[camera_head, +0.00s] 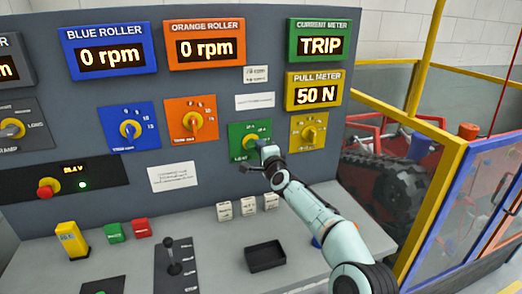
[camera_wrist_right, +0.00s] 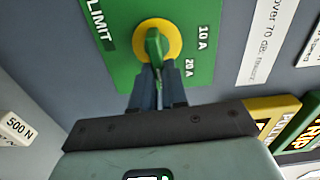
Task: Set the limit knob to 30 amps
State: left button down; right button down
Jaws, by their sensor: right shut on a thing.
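The green limit panel (camera_head: 236,142) is on the console face, below the orange roller meter. It also fills the upper middle of the right wrist view (camera_wrist_right: 125,68). The limit knob (camera_wrist_right: 155,44) is a green handle on a yellow disc, with 10 A and 20 A marks beside it; no 30 mark is readable. My right gripper (camera_wrist_right: 157,72) is shut on the knob's handle, its two dark fingers either side. In the head view the right gripper (camera_head: 262,150) covers much of the knob, and its exact setting is hard to tell. The current meter (camera_head: 319,41) reads TRIP.
A yellow knob panel (camera_head: 309,132) is close to the right of the limit panel, and an orange one (camera_head: 190,120) to the left. Small white blocks (camera_head: 247,206) and a black tray (camera_head: 265,257) sit on the ledge below. A yellow-framed fence (camera_head: 432,160) stands at right.

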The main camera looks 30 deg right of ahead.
jog(key=shift+m, duration=0.3)
jog(key=c, duration=1.2)
grip_release()
pick_arm(q)
jog(key=shift+f, duration=0.15)
pick_arm(e)
jog(key=shift+o, duration=0.2)
jog(key=shift+s, duration=0.1)
